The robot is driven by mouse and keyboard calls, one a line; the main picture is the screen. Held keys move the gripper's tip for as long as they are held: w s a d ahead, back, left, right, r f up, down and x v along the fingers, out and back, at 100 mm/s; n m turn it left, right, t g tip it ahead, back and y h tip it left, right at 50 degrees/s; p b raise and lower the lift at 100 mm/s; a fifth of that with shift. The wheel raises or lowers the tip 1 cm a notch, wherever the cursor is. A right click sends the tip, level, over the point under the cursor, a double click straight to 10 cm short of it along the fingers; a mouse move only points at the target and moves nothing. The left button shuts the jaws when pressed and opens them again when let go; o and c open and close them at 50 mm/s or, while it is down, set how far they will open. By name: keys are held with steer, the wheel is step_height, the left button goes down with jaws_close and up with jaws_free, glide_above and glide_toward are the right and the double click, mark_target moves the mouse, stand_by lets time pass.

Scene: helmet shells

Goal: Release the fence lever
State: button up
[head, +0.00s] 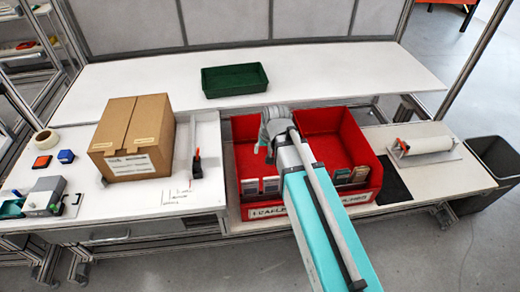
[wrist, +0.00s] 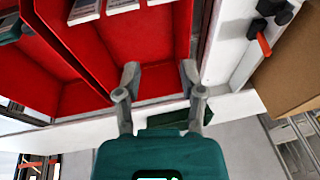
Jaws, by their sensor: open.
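The fence lever (head: 196,155) has an orange-red handle on a black knob. It stands beside a thin grey upright fence (head: 196,133) at the right of the cardboard box. In the wrist view the lever (wrist: 263,42) is at the upper right, with its black knobs next to it. My gripper (head: 270,155) is over the red bins, to the right of the lever and apart from it. In the wrist view my gripper (wrist: 160,73) has its two fingers spread, with nothing held between them.
The cardboard box (head: 131,137) stands just left of the fence. Two red bins (head: 343,115) with small packs lie under my arm. A green tray (head: 235,80) is on the back shelf. A white roll (head: 424,146) is at the right. Paper slips lie in front of the lever.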

steer(key=s+d+g+h, duration=0.2)
steer(key=s+d, duration=0.7)
steer(key=d, duration=0.4)
steer(key=shift+s+d+f, duration=0.3)
steer(key=shift+s+d, duration=0.1)
steer(key=shift+d+m, duration=0.2)
steer(key=shift+m, duration=0.1)
steer(key=shift+s, duration=0.1)
